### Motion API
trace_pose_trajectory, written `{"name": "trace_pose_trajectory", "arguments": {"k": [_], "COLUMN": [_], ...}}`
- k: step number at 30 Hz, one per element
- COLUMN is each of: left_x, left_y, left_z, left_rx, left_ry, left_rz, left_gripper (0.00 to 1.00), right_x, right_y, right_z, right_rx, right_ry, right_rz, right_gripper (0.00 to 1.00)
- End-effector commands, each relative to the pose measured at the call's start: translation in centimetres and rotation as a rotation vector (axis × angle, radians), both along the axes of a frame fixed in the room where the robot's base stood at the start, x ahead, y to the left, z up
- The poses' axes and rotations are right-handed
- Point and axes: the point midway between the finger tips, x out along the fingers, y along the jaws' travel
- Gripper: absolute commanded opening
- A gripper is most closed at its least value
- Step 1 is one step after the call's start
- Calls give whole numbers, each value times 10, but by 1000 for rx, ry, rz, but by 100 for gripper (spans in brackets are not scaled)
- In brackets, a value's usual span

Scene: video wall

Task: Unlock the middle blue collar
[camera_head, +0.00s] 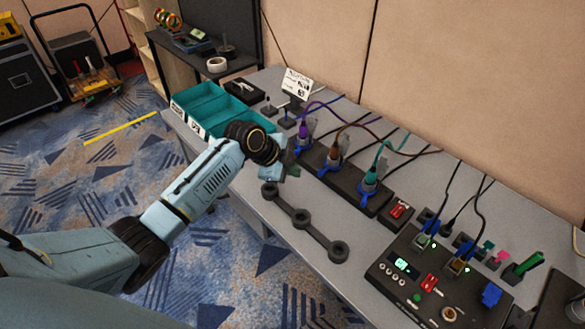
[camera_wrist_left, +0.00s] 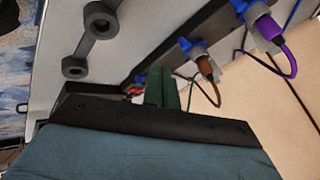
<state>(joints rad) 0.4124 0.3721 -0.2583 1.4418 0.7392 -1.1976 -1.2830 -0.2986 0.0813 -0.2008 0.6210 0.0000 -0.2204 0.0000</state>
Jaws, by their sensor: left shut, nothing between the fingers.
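The middle blue collar (camera_head: 333,165) sits around the base of the brown plug on a black strip along the table. In the left wrist view the same collar (camera_wrist_left: 191,47) is beside the brown plug (camera_wrist_left: 205,67). My left gripper (camera_head: 285,173) is shut and empty, over the table just left of the strip and apart from the middle collar. Its fingertips are small and partly hidden by the wrist in the head view. The purple plug (camera_head: 303,130) and the teal plug (camera_head: 370,178) stand on either side, each with blue parts at its base. My right gripper is not in view.
Teal bins (camera_head: 200,98) are at the far left of the table. A control box (camera_head: 400,268) with cables stands at the right. Cables arch behind the plugs towards the wall.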

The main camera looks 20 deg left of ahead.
Motion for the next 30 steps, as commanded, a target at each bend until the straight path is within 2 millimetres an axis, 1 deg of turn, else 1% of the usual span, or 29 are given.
{"name": "trace_pose_trajectory", "arguments": {"k": [9,11,13,14,17,18,21,22,24,27,30], "left_x": [-2,-7,-21,-29,-72,-93,-144,-157,-181,-210,-234], "left_y": [0,-3,-9,-13,-28,-33,-42,-43,-43,-43,-40], "left_z": [-1,-5,-13,-17,-36,-42,-51,-52,-52,-52,-51], "left_rx": [-1,-2,-11,-14,-35,-45,-71,-77,-90,-107,-122], "left_ry": [3,13,39,55,130,164,240,258,290,326,353], "left_rz": [2,9,32,48,138,191,344,388,481,596,700], "left_gripper": [0,0,0,0,0,0,0,0,0,0,0], "right_x": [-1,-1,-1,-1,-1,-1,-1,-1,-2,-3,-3], "right_y": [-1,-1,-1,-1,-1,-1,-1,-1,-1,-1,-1], "right_z": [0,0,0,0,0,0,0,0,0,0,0], "right_rx": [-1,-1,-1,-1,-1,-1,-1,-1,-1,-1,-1], "right_ry": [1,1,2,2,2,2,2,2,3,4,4], "right_rz": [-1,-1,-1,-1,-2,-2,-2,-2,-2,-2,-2], "right_gripper": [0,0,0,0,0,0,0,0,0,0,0]}}
